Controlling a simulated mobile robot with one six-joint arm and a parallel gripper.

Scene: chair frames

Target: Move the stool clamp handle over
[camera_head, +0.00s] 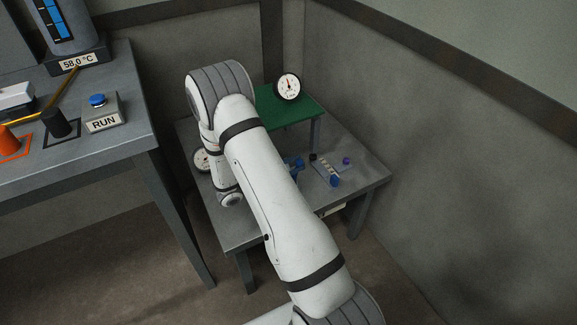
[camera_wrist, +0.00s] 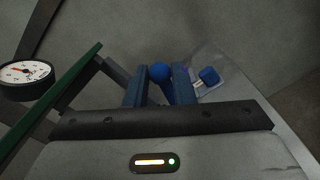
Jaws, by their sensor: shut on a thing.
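In the wrist view, my gripper (camera_wrist: 160,70) has its two blue fingers closed on a round blue knob (camera_wrist: 160,74), which looks like the clamp handle's end. The rest of that handle is hidden between and below the fingers. In the head view, my white arm covers most of the gripper; only some blue parts (camera_head: 297,164) show at the arm's right edge. The green-topped stool (camera_head: 300,107) stands behind the arm on the low grey table and shows edge-on at the left of the wrist view (camera_wrist: 62,85).
A pale bracket (camera_head: 326,168) with a blue knob (camera_head: 335,181) lies right of the gripper; that knob shows close beside the right finger in the wrist view (camera_wrist: 209,75). A dial gauge (camera_head: 289,87) is at the green top. The low table's right end (camera_head: 368,178) is clear.

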